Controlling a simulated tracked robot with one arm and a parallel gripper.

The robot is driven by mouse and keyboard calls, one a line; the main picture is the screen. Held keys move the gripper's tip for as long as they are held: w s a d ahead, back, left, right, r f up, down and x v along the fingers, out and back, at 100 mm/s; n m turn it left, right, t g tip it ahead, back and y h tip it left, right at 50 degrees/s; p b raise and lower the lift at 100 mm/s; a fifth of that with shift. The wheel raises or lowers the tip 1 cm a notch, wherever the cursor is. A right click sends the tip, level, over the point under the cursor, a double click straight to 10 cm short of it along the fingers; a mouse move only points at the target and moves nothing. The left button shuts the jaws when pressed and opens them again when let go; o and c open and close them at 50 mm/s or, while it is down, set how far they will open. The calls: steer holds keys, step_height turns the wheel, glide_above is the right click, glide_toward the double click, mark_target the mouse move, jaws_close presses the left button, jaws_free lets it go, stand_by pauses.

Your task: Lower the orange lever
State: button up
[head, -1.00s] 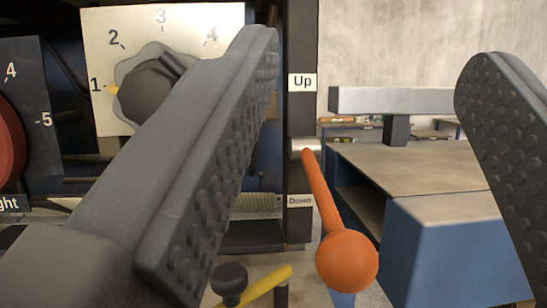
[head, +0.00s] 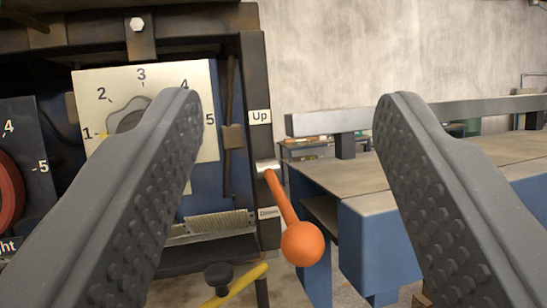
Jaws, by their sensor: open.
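The orange lever (head: 281,198) ends in a round orange ball (head: 302,244). It pivots on a metal pin (head: 267,166) on a dark upright post of the machine. The lever slants down and to the right, its ball below the level of the "Down" label (head: 268,213). The "Up" label (head: 260,117) is above the pin. My gripper (head: 290,105) is open and empty, with one finger on each side of the picture. The lever shows in the gap between the fingers, and neither finger appears to touch it.
A white dial plate (head: 88,85) with a dark knob (head: 130,120) is partly hidden behind the left finger. A yellow handle (head: 240,285) with a black knob is below. A blue workbench (head: 370,245) stands at the right, behind the lever.

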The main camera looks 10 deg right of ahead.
steer(key=shift+s+a+r, duration=0.1)
steer(key=shift+s+a, duration=0.05)
steer(key=shift+s, duration=0.55)
steer(key=shift+s+a+r, duration=0.1)
steer(key=shift+s+a, duration=0.05)
steer(key=shift+s, duration=0.55)
steer(key=shift+f, duration=0.1)
steer(key=s+a+r+g+h+p, duration=0.1)
steer(key=s+a+r+g, duration=0.1)
steer(key=s+a+r, duration=0.45)
steer(key=s+a+r+g, duration=0.2)
steer(key=s+a+r, duration=0.1)
steer(key=s+r, duration=0.6)
steer(key=s+a+f+n+g+y, duration=0.1)
steer(key=s+a, duration=0.3)
steer(key=s, duration=0.5)
steer(key=s+a+f+n+g+y+p, duration=0.1)
steer(key=s+a+f+n+g+y, duration=0.1)
steer(key=s, duration=0.7)
step_height(320, 180, down, 2)
steer(key=a+g+y, duration=0.1)
steer(key=a+y, duration=0.1)
steer(key=shift+s+a+f+n+y, duration=0.15)
steer(key=shift+f+n+y, duration=0.05)
steer(key=shift+n+y, duration=0.1)
